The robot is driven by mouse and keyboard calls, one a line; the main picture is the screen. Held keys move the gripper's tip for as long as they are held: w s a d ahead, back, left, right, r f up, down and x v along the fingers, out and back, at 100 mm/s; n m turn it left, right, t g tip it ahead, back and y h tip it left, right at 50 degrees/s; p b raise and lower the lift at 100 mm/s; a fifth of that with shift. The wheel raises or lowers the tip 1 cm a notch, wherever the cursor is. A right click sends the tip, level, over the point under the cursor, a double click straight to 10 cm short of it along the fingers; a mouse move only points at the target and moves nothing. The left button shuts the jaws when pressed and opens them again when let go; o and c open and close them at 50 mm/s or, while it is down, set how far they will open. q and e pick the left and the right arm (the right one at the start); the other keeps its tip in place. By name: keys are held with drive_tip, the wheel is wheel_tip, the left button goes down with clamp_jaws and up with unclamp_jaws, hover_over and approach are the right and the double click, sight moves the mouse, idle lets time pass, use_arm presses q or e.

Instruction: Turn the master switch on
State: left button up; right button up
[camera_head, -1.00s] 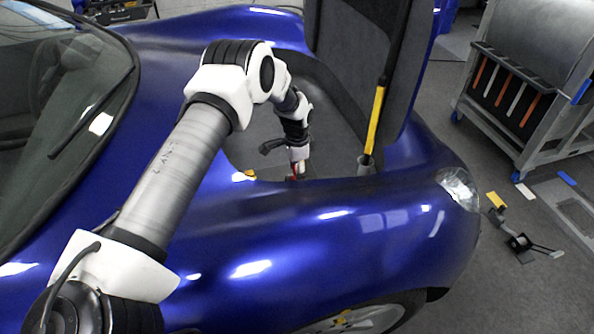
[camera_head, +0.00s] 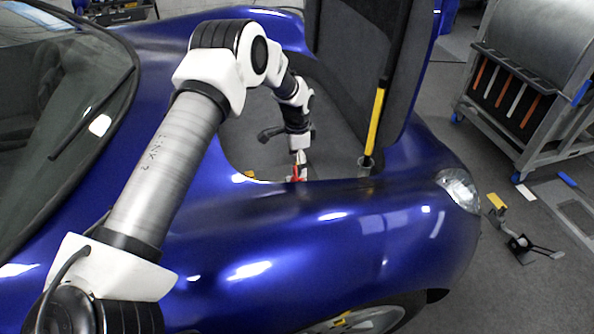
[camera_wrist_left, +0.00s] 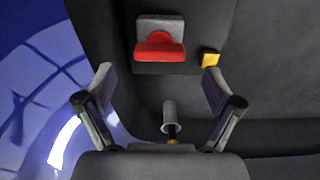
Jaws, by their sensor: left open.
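The master switch (camera_wrist_left: 158,48), a red handle on a grey plate, shows at the top of the left wrist view, ahead of my open fingers. In the head view, only a bit of its red (camera_head: 298,173) shows below my gripper, by the edge of the blue car's open compartment. My left gripper (camera_head: 300,158) reaches down into the compartment. In the wrist view, the left gripper (camera_wrist_left: 157,72) has its fingers wide apart with nothing between them. The switch looks beyond the fingertips, and I see no contact. My right gripper is out of view.
A small yellow block (camera_wrist_left: 210,60) sits right of the switch in the wrist view. A grey cup (camera_head: 366,164) holds the foot of a yellow and black strut (camera_head: 376,118) by the raised lid (camera_head: 350,60). The blue fender (camera_head: 330,240) lies in front.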

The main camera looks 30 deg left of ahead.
use_arm(q)
wheel_tip(320, 180, up, 8)
drive_tip(key=shift+f, duration=0.25)
drive_tip(key=shift+r, duration=0.15)
